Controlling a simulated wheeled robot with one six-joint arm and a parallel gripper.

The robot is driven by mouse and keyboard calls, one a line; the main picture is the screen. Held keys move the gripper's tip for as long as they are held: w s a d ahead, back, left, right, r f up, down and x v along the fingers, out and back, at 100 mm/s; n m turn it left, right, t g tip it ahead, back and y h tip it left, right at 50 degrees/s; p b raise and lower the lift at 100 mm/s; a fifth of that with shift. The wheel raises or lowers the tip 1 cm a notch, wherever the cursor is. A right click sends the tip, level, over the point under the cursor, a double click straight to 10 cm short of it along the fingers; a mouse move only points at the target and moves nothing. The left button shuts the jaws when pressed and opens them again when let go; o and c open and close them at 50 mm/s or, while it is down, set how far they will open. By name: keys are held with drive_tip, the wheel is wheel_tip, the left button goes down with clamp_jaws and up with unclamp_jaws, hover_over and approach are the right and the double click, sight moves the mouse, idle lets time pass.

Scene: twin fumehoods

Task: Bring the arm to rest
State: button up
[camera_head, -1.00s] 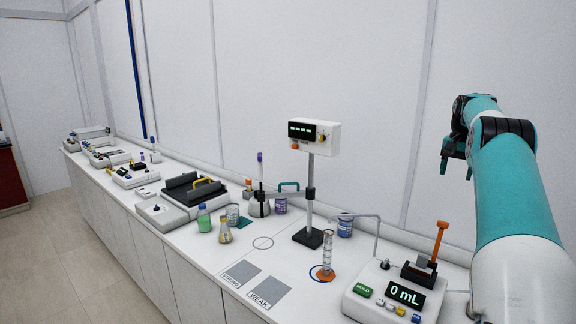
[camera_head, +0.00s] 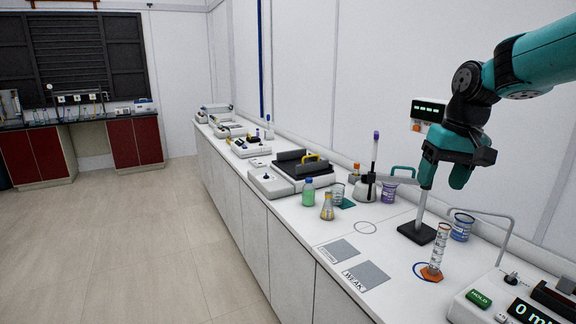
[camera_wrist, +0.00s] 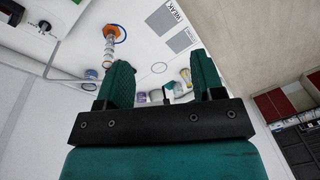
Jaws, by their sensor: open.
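My gripper (camera_head: 444,176) hangs at the right of the head view, with its teal fingers pointing down above the counter. In the wrist view the two fingers (camera_wrist: 162,78) stand well apart with nothing held between them. My teal arm reaches in from the upper right. In the head view the gripper overlaps the pole of the display stand (camera_head: 417,230), hiding part of it; I cannot tell the gap between them.
A graduated cylinder (camera_head: 436,250) with an orange base stands below the gripper. The floor (camera_head: 150,245) at left is clear.

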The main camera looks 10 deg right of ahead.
drive_tip(key=s+a+f+n+y+b, duration=0.1)
drive_tip(key=s+a+f+n, duration=0.2)
drive_tip(key=s+a, duration=0.4)
drive_tip(key=s+a+f+n+y+b, duration=0.1)
drive_tip(key=s+a+f+n+b, duration=0.1)
drive_tip(key=s+a+f, duration=0.2)
drive_tip(key=s+a+f+n+g+b, duration=0.1)
drive_tip(key=s+a+f+n, duration=0.2)
drive_tip(key=s+a, duration=0.7)
drive_tip(key=s, duration=0.4)
drive_tip(key=shift+s+f+n+y+b, duration=0.25)
drive_tip(key=shift+s+n+y+b, duration=0.05)
drive_tip(key=shift+s+y, duration=0.1)
